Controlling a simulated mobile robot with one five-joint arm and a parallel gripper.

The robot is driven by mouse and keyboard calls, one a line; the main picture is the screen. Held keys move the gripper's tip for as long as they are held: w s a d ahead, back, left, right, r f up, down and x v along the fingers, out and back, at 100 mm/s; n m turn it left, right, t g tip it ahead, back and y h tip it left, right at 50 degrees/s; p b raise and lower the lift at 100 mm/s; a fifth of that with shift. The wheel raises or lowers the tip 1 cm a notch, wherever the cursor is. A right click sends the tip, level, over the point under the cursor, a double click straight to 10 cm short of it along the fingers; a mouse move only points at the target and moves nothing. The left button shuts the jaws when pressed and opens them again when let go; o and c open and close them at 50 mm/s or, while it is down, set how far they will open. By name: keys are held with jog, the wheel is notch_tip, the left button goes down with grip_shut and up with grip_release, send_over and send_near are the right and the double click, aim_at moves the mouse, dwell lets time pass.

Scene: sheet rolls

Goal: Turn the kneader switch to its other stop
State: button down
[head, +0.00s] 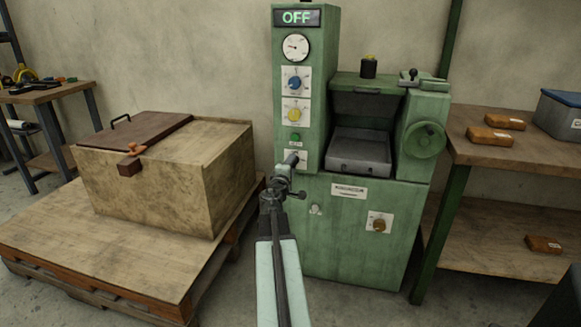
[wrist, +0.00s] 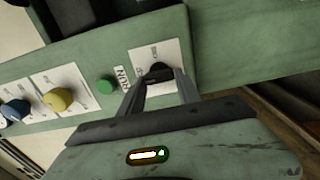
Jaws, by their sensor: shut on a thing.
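The kneader switch is a small black knob (wrist: 158,72) on a white plate, beside the green RUN button (wrist: 106,86) in the wrist view. My gripper (wrist: 159,84) has a finger on either side of the knob and is shut on it. In the head view my gripper (head: 291,161) reaches the lower part of the green control column (head: 322,100) and covers most of the switch plate. The display (head: 297,17) at the top of the column reads OFF. The exact angle of the knob is hard to read.
A blue knob (head: 294,83) and a yellow knob (head: 295,114) sit above the green button. A handwheel (head: 425,139) is on the machine's right. A wooden chest (head: 220,165) stands on a pallet at left, a workbench (head: 470,145) at right.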

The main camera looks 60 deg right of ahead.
jog(key=shift+s+d, duration=0.15)
jog(key=c, duration=0.8)
grip_release()
jog(key=shift+c, duration=0.2)
jog(key=v, duration=0.8)
